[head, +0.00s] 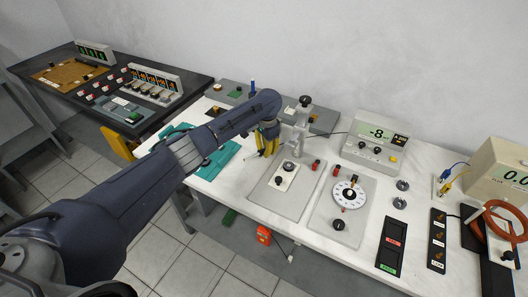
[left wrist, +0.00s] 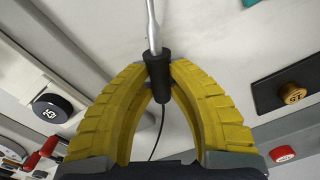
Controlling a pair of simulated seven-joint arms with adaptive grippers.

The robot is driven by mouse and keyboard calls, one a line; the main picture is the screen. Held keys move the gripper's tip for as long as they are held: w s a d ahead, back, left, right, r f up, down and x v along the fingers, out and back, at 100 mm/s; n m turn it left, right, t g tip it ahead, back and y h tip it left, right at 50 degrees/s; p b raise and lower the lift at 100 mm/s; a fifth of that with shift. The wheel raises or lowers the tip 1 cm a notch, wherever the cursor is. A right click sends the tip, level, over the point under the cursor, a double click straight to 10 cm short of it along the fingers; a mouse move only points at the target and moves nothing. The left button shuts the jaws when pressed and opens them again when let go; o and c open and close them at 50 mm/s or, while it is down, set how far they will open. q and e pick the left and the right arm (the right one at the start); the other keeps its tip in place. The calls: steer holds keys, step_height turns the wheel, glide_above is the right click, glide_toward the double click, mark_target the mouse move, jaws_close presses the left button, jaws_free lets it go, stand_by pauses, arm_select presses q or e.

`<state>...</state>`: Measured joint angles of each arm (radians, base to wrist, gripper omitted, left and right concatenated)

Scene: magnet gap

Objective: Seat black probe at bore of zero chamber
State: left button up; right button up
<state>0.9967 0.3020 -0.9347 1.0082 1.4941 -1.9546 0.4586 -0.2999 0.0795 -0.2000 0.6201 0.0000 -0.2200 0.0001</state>
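My left gripper (head: 266,146) points down over the white bench near its back left part. In the left wrist view its yellow fingers (left wrist: 158,85) are closed around the black handle of the black probe (left wrist: 157,66). A silver shaft extends from the handle, and a thin dark cable trails from it. In the head view the probe is not clear behind the fingers. I cannot tell for sure which thing is the zero chamber; a brass round piece on a dark block (left wrist: 292,93) shows in the left wrist view. My right gripper is out of view.
Close right of the gripper stands a grey post stand (head: 302,125) on a plate. Beyond are a dial plate (head: 349,194), a meter reading -8 (head: 376,133) and two grey round pieces (head: 402,185). A teal mat (head: 218,160) lies left. Bare bench shows near the front edge.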

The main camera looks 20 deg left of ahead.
arm_select(q)
jaws_close()
steer(key=shift+r, duration=0.1)
step_height(320, 180, up, 19)
steer(key=w+f+n+t+h, duration=0.1)
steer(key=w+t, duration=0.1)
steer(key=w, duration=0.1)
steer(key=w+d+f+n+t+h, duration=0.1)
steer(key=w+t, duration=0.2)
steer(key=w, duration=0.1)
steer(key=w+f+n+t+h, duration=0.1)
steer(key=w+f+t, duration=0.1)
steer(key=w+t, duration=0.1)
steer(key=shift+w+d+n, duration=0.15)
steer(key=shift+w+n, duration=0.15)
steer(key=shift+w, duration=0.05)
step_height(320, 180, up, 8)
steer(key=a+m+t+h, duration=0.1)
steer(key=m+t+h, duration=0.1)
steer(key=t+h, duration=0.5)
steer(key=shift+w+r, duration=0.15)
steer(key=shift+w, duration=0.25)
